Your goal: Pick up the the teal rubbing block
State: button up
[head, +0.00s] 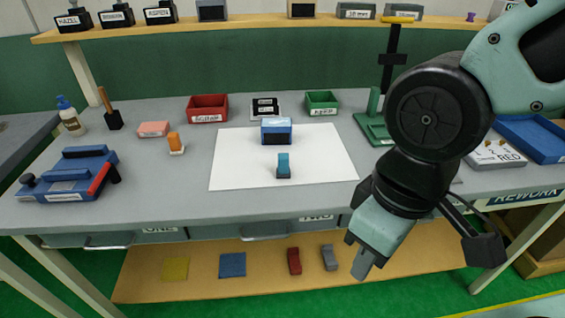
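A small block with a teal upper part and a dark lower part (283,165) stands on the white sheet (235,168), near the middle of the table. It looks like the teal rubbing block. My gripper (358,254) hangs in front of the table's front edge, to the right of and nearer than the block, pointing down. It is well apart from the block. Its fingertips are seen from the side, so I cannot tell whether they are open or shut. I see nothing held in it.
A blue box (276,136) stands right behind the block. An orange-topped block (175,141) and a pink block (154,129) lie left of the sheet. Red (208,110) and green (321,104) bins stand behind. A green stand (374,127) is at right. The sheet's front is clear.

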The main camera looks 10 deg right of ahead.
aim_at(284, 170)
jog(key=i+l+u, duration=0.1)
jog(key=u, duration=0.75)
jog(key=l+u, duration=0.2)
jog(key=u, duration=0.2)
jog(key=i+l+u, duration=0.1)
jog(key=u, duration=0.3)
